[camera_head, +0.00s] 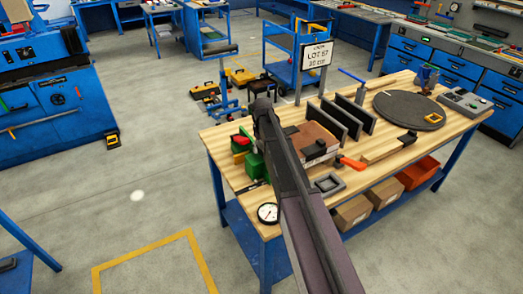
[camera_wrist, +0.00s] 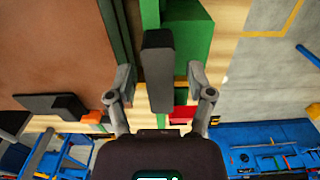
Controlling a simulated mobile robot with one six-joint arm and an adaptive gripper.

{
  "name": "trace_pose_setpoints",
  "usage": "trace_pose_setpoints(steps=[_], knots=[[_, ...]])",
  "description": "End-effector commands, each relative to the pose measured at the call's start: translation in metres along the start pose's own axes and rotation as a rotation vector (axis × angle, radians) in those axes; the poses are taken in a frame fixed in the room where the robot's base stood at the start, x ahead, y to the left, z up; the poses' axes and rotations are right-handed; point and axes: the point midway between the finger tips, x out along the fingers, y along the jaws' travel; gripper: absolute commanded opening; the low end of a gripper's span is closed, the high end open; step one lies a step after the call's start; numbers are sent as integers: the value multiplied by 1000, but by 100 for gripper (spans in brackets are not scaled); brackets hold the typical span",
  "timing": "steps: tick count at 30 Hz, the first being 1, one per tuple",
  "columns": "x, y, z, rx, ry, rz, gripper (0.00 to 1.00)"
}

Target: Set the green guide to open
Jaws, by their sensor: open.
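The green guide (camera_head: 252,163) is at the left end of the wooden bench, partly hidden by my arm. In the wrist view, its green block (camera_wrist: 190,42) lies beyond my fingers, beside a narrow green strip. A dark grey bar (camera_wrist: 158,95) stands in front of the green, between my fingers, with a gap on each side. My gripper (camera_wrist: 160,70) is open around this bar and holds nothing. A red piece (camera_wrist: 183,113) shows beside the bar. In the head view my arm hides the gripper's fingers.
A brown panel (camera_wrist: 60,45) lies left of the green strip in the wrist view. On the bench are dark upright plates (camera_head: 349,117), a round dark disc (camera_head: 409,110), an orange-handled tool (camera_head: 352,163) and a dial gauge (camera_head: 268,213). A sign (camera_head: 316,56) stands behind.

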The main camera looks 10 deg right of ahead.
Motion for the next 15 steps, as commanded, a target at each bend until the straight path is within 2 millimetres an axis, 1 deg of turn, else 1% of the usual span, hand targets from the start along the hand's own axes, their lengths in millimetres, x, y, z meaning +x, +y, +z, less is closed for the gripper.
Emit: trace_pose_setpoints(steps=[9,11,12,14,15], knots=[[0,0,0,0,0,0,69],[0,0,0,0,0,0,51],[0,0,0,0,0,0,39],[0,0,0,0,0,0,21],[0,0,0,0,0,0,9]])
